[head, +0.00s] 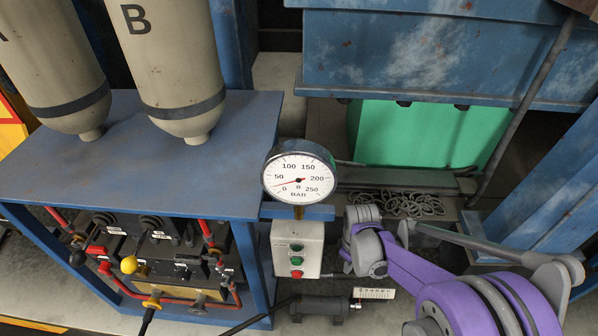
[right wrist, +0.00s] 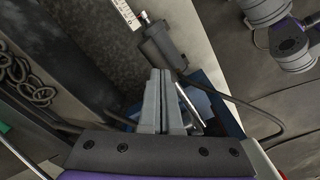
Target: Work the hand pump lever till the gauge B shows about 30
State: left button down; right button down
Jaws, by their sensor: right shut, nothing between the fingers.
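Gauge B (head: 299,178) is a round white dial on a small blue shelf in the head view. Its red needle points left and slightly down, between the 0 and 50 marks. The hand pump (head: 320,308) is a dark cylinder low on the floor. A thin dark rod, seemingly its lever (head: 255,322), runs from it to the lower left. The pump body also shows in the right wrist view (right wrist: 166,46). My right gripper (right wrist: 161,76) is shut and empty, apart from the pump body. In the head view its fingers are hard to make out. My left gripper is out of view.
A control box (head: 297,250) with green and red buttons hangs below the gauge. A blue bench (head: 150,170) carries tanks, with valves and red pipes underneath. A chain (head: 405,203) lies behind my right arm. A dark cable (right wrist: 240,98) crosses the wrist view.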

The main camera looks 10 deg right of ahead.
aim_at(346, 277)
jog(key=shift+f+b, duration=2.1)
jog(key=shift+f, duration=1.2)
notch_tip(346, 277, up, 7)
jog(key=p, duration=0.5)
dwell(0.9)
